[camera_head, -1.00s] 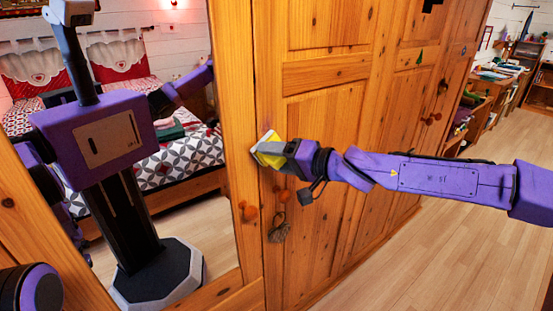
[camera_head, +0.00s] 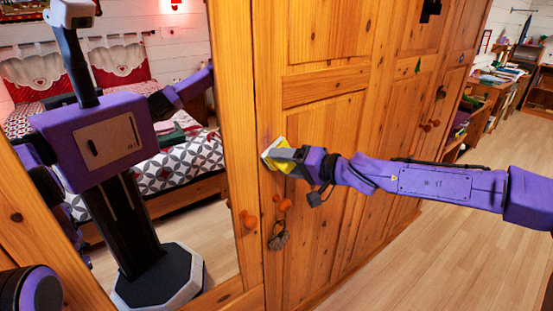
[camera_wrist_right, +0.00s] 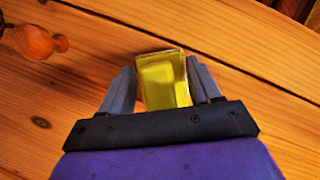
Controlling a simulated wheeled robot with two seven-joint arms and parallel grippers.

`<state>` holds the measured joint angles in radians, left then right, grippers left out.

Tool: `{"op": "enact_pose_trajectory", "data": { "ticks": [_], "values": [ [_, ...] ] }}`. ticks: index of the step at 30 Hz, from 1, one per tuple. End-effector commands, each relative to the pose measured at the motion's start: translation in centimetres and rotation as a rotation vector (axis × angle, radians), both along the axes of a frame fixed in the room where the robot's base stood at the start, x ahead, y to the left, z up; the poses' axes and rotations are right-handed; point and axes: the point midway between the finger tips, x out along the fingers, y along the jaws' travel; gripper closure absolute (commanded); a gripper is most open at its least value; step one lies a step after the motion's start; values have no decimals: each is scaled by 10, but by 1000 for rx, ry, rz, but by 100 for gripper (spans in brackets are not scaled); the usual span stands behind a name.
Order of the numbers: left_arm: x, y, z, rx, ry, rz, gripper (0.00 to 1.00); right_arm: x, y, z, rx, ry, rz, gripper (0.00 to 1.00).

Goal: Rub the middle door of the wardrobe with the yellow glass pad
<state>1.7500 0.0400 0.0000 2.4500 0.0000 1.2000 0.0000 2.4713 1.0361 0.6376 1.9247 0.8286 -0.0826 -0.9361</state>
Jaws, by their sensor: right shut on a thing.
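The wardrobe's middle door (camera_head: 320,130) is panelled orange-brown pine, shut, just right of the mirrored door (camera_head: 185,215). My right gripper (camera_head: 286,157) is shut on the yellow glass pad (camera_head: 268,155), which has a pale face turned to the wood. The pad is at the left edge of the middle door, above its knob (camera_head: 284,204). It looks against the wood or very close; contact is hard to tell. In the right wrist view the yellow pad (camera_wrist_right: 163,85) sits between both fingers, over bare planks. My left gripper is out of view.
A dark key tassel (camera_head: 278,238) hangs below the knobs. Another knob (camera_head: 249,220) is on the frame strip to the left. A knob (camera_wrist_right: 38,42) shows left in the wrist view. The mirror reflects my body and a bed. Open floor (camera_head: 420,260) lies at right.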

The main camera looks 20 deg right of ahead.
Motion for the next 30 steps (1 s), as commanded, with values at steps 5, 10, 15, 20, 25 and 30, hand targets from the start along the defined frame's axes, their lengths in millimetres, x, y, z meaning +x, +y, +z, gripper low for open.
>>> {"op": "enact_pose_trajectory", "data": {
  "ticks": [5,10,15,20,25,30],
  "values": [
    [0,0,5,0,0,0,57,1,-5,1,-2,-2,2,62],
    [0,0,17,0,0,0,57,3,-4,16,-1,-1,2,62],
    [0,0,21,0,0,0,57,4,-2,22,-2,-2,3,62],
    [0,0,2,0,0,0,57,0,12,17,-2,-4,4,61],
    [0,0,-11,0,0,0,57,-5,30,18,-3,-3,5,62],
    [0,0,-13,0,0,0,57,-7,37,22,-2,-2,4,62]
  ]
}}
